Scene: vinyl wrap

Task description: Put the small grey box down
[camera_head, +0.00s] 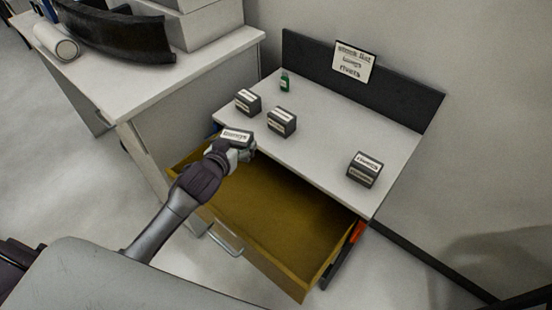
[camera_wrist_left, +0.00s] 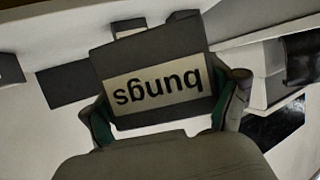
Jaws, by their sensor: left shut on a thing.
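A small grey box (camera_head: 237,137) with a white label is in my left gripper (camera_head: 240,150), at the left edge of the white tabletop (camera_head: 325,165) and by the back of the open drawer. I cannot tell whether the box touches the tabletop. In the left wrist view the box (camera_wrist_left: 155,40) sits between the two fingers, and its label reads "bungs" upside down. The fingers are shut on its sides. My right gripper is in neither view.
Similar labelled grey boxes stand on the tabletop: two at left (camera_head: 248,101) (camera_head: 281,121) and one at right (camera_head: 364,169). The open yellow drawer (camera_head: 270,215) looks empty. A sign (camera_head: 354,62) is on the dark back panel. The tabletop's middle is clear.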

